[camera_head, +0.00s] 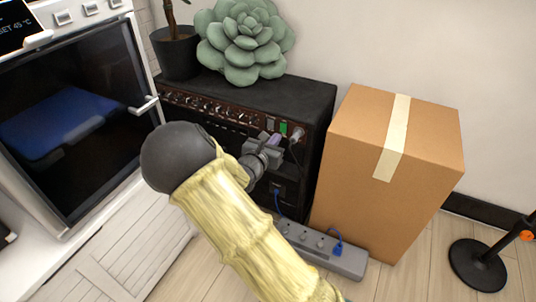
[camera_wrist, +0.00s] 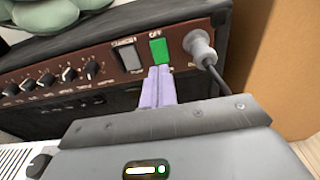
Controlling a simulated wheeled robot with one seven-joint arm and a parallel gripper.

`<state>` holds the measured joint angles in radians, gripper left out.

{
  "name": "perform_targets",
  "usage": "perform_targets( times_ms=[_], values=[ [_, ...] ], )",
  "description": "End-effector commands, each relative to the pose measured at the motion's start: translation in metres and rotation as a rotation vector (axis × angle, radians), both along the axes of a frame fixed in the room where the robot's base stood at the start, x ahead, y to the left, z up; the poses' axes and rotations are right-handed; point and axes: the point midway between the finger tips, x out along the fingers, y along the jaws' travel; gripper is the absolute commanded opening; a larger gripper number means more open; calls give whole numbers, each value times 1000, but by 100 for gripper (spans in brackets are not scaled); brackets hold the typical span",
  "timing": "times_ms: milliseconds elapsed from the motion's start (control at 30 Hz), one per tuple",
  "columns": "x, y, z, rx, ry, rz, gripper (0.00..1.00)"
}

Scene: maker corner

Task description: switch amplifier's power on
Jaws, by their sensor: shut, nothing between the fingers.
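The amplifier (camera_head: 312,98) is a black box with a brown control panel and a row of knobs. In the wrist view its panel (camera_wrist: 100,58) carries a green rocker switch (camera_wrist: 159,51) under a label that seems to read "OFF". A grey standby switch (camera_wrist: 128,59) is left of it. The green switch also shows in the head view (camera_head: 283,128). My gripper (camera_head: 273,140) is shut and empty, its pale purple fingers pointing at the panel. In the wrist view the fingertips (camera_wrist: 160,70) overlap the green switch's lower edge; I cannot tell whether they touch it.
A plug with a cable (camera_wrist: 202,48) sits right of the green switch. A cardboard box (camera_head: 395,160) stands close on the amplifier's right. A succulent (camera_head: 243,40) and a potted plant (camera_head: 176,52) stand on top. A power strip (camera_head: 320,247) lies in front. A glass-fronted machine (camera_head: 75,110) is left.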

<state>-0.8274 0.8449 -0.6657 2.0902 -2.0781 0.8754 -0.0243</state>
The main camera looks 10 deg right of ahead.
Motion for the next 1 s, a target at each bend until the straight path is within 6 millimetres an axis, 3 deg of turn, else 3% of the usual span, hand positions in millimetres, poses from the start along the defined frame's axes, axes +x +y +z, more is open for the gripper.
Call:
perform_targets(
  times_ms=[233,1000],
  values=[
    [17,-15,-3,0,-1,-5,0],
    [18,-18,-2,-8,-11,-9,0]
  ],
)
